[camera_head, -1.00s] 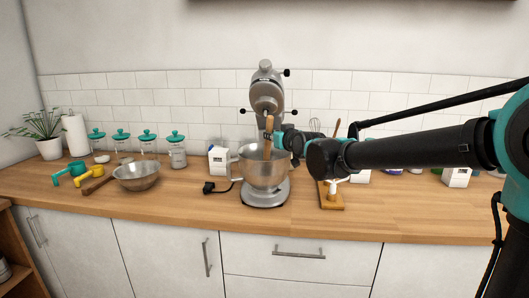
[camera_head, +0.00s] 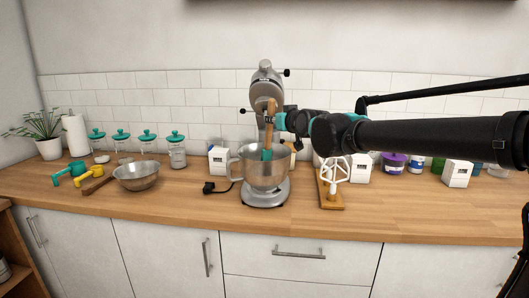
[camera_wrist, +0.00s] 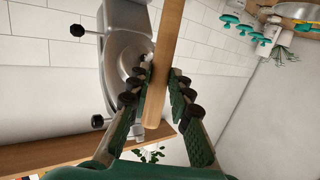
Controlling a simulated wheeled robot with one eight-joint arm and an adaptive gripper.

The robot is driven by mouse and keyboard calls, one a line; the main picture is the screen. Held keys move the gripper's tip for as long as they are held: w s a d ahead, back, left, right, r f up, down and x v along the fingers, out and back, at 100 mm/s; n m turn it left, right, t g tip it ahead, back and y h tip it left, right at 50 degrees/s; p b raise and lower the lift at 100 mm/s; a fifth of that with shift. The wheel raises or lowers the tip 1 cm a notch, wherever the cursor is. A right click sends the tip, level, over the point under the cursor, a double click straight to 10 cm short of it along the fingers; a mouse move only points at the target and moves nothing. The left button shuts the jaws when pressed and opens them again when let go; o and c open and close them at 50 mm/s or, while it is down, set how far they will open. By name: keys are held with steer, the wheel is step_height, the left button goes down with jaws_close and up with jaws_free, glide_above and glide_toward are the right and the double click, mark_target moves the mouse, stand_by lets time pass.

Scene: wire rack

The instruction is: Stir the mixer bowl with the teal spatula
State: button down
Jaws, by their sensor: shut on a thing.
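The mixer bowl (camera_head: 264,174) is a silver metal bowl on the stand mixer, whose head is tilted up behind it. The teal spatula has a wooden handle (camera_head: 270,109) and a teal head (camera_head: 267,154). The spatula stands nearly upright, its head at the bowl's mouth. Whether it touches the bowl's inside cannot be told. My gripper (camera_head: 271,122) is shut on the wooden handle above the bowl. In the wrist view the handle (camera_wrist: 167,55) runs between both fingers of my gripper (camera_wrist: 160,78); the spatula's head is out of sight there.
The mixer (camera_head: 265,92) stands close behind my gripper. A white whisk attachment (camera_head: 334,176) on a wooden board (camera_head: 331,204) stands right of it. White boxes (camera_head: 218,160) are near the bowl. A loose metal bowl (camera_head: 136,177) is at left. The front counter is clear.

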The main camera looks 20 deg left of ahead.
step_height(320, 180, up, 8)
steer(key=s+d, duration=0.1)
steer(key=shift+s+d, duration=0.15)
steer(key=shift+s, duration=0.1)
stand_by(0.4)
steer(key=shift+f, duration=0.1)
steer(key=shift+r, duration=2)
